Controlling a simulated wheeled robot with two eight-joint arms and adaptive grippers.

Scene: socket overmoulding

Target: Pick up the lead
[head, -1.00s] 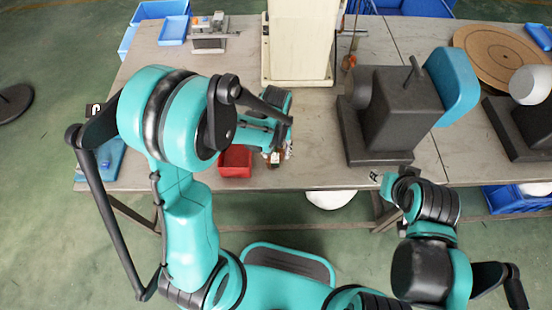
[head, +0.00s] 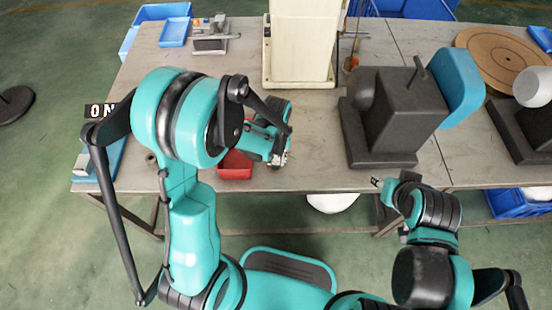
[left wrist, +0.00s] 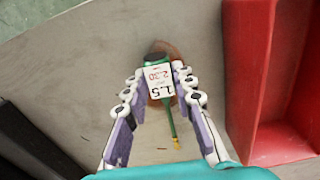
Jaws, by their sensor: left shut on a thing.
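The lead (left wrist: 171,115) shows in the left wrist view as a dark-topped green piece with a thin green stem, a brassy tip and a white label (left wrist: 160,82) reading 1.5 and 2.30. My left gripper (left wrist: 158,76) is shut on the lead near its labelled end, one finger on each side. A brown rounded shape shows behind the label; I cannot tell what it is. In the head view my left gripper (head: 279,158) is over the table's front part, and the lead is too small there to make out. My right gripper (head: 378,183) is at the table's front edge, its jaws unclear.
A red bin (head: 235,165) stands just left of my left gripper; its wall (left wrist: 237,75) is at the right in the wrist view. A cream machine column (head: 300,45) stands behind. A dark machine (head: 400,115) stands to the right. Bare tabletop (head: 315,150) lies between.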

